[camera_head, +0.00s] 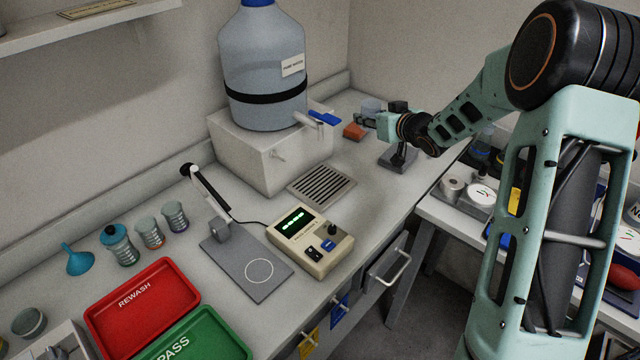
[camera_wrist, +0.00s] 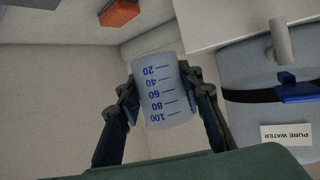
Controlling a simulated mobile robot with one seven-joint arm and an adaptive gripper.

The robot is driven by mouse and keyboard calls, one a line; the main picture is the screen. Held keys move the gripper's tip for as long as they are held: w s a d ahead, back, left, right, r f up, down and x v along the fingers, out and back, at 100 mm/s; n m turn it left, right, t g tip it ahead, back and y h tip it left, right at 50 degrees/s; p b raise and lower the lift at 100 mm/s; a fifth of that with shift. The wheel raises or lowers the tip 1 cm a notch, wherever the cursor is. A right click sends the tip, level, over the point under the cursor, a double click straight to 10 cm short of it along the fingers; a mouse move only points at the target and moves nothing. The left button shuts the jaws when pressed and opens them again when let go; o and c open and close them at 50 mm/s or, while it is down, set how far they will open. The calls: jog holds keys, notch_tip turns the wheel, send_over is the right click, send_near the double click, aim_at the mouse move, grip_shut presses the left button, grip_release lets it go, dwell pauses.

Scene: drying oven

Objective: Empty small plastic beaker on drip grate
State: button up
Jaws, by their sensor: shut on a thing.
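My gripper (camera_head: 366,120) is shut on a small clear plastic beaker (camera_wrist: 163,92) with blue marks from 20 to 100. The wrist view is upside down, like the PURE WATER label in it, so the beaker is about upright. No liquid line is clear in it. In the head view the beaker (camera_head: 371,106) is small and partly hidden by my gripper, at the back right of the bench. The dark slatted drip grate (camera_head: 322,186) lies bare on the bench in front of the water jug's stand, left of and nearer than my gripper.
The water jug (camera_head: 262,75) stands on a white box (camera_head: 250,150), its blue-handled tap (camera_head: 322,119) jutting right. An orange block (camera_head: 355,131) and a dark stand (camera_head: 398,158) are near my gripper. A beige meter (camera_head: 310,243) sits before the grate. Red (camera_head: 143,305) and green trays lie front left.

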jog(key=a+f+n+g+y+p, duration=0.1)
jog(key=a+f+n, duration=0.1)
jog(key=f, duration=0.2)
jog(key=s+a+f+n+g+y, duration=0.1)
jog(key=f+n+g+y, duration=0.1)
jog(key=f, duration=0.2)
jog(key=a+f+n+g+y+p, duration=0.1)
jog(key=a+f+y, duration=0.1)
jog(key=f, duration=0.3)
jog(key=shift+s+a+f+n+p, duration=0.1)
jog(key=shift+s+a+n+p, duration=0.2)
jog(key=shift+n, duration=0.1)
jog(key=shift+s+f+g+y, duration=0.25)
jog(key=shift+f+g+y, duration=0.05)
jog(key=shift+f, duration=0.15)
jog(key=shift+a, duration=0.1)
